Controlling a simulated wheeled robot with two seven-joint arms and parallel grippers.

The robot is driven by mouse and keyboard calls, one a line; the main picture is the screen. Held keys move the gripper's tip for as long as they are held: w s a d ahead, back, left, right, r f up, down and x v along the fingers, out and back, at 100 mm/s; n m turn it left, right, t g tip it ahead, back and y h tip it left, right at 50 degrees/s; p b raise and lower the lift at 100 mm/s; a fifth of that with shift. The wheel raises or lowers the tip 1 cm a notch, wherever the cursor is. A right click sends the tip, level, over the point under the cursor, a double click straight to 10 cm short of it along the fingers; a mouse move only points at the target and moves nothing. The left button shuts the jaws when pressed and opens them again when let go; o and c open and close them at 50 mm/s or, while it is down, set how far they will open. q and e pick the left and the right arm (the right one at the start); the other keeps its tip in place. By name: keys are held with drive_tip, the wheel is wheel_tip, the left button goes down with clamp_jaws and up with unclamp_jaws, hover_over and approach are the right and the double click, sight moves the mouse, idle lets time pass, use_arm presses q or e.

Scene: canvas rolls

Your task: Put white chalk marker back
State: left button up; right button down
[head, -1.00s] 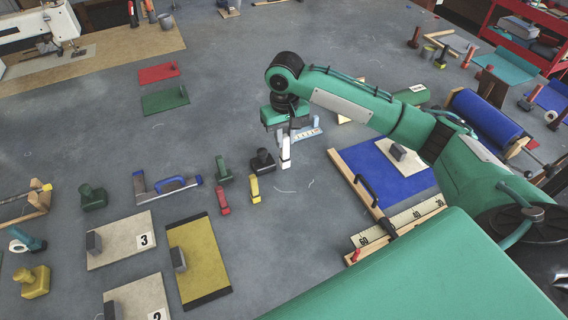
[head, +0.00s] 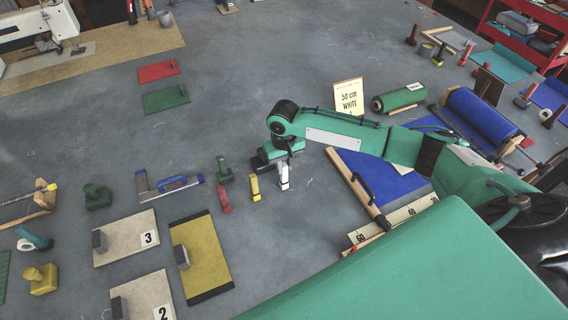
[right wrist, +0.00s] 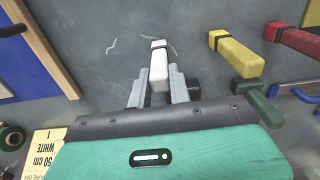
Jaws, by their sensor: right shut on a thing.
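The white chalk marker (head: 284,177) is between the fingers of my right gripper (head: 284,168), which is shut on it just right of the yellow marker (head: 255,188). In the right wrist view the white marker (right wrist: 158,66) sticks out past the fingertips (right wrist: 160,88), with a dark band near its end. It is at or just above the table; I cannot tell whether it touches. The yellow marker (right wrist: 236,54) and red marker (right wrist: 296,38) stand apart to its right there. In the head view the red marker (head: 224,199) is left of the yellow one. My left gripper is out of view.
A green marker (head: 224,168) stands behind the red one. A blue board with a wooden edge (head: 375,185) lies to the right. A "50 cm WHITE" card (head: 348,98) stands behind my arm. Bare table lies in front of the markers.

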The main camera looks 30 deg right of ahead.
drive_tip(key=c, duration=1.3)
unclamp_jaws()
drive_tip(key=shift+f, duration=0.1)
drive_tip(key=shift+r, duration=0.4)
wheel_tip(320, 180, up, 12)
drive_tip(key=b, duration=0.4)
drive_tip(key=shift+f, duration=0.25)
drive_tip(key=shift+f, duration=0.1)
